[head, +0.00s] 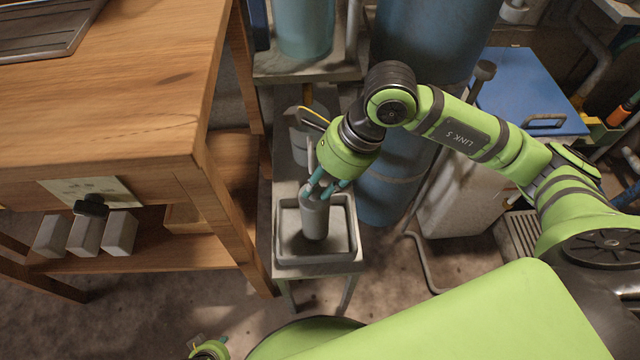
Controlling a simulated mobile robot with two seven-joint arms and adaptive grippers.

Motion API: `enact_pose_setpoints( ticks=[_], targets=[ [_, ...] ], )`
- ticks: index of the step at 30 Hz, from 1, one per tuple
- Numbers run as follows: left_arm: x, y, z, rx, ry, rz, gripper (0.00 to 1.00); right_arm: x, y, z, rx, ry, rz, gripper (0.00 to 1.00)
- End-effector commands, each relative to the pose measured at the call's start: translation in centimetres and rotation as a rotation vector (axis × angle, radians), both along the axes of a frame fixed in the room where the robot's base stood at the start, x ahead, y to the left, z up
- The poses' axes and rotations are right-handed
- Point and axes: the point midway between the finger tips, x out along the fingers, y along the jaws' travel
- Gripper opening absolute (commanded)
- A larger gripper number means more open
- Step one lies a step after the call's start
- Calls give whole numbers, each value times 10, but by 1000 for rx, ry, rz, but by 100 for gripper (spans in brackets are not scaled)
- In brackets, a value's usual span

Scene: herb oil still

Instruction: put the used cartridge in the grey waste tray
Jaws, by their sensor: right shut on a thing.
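The used cartridge (314,220) is a grey cylinder with a narrower top, roughly upright. My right gripper (321,189) is shut on its upper part from above, with teal fingers around it. The grey waste tray (316,263) sits on a narrow stand in the middle of the head view. The cartridge's lower end shows inside the tray's outline; whether it touches the tray floor I cannot tell. A small green part of my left gripper (208,349) shows at the bottom edge, and its fingers are not clear.
A wooden table (110,90) fills the left, with several pale blocks (86,235) on its lower shelf. Blue drums (392,185) stand behind the tray. A white cabinet with a blue lid (525,95) is at the right. Bare floor lies in front of the stand.

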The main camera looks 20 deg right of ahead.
Motion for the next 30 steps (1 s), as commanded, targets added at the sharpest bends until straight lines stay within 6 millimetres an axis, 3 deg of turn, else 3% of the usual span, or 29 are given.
enact_pose_setpoints(
  ticks=[2, 11, 12, 13, 26, 30],
  targets=[
    [-1, 0, 0, 0, 4, 1, 41, 0, 0, -9, 1, 0, 0, 0],
    [-2, -1, -1, 1, 12, 2, 41, 0, 0, -13, 0, -3, 1, 0],
    [-2, -1, 2, 0, 13, 3, 41, 0, 0, -12, 0, -1, 1, 38],
    [-2, -1, 2, 0, 13, 3, 41, 0, 0, -12, 0, -1, 1, 50],
    [-1, -1, 5, -2, 4, 1, 41, 0, 0, -9, 0, -1, 1, 50],
    [-1, 0, 1, 0, 0, 0, 41, -1, -9, 10, -2, -7, -2, 50]
  ],
)
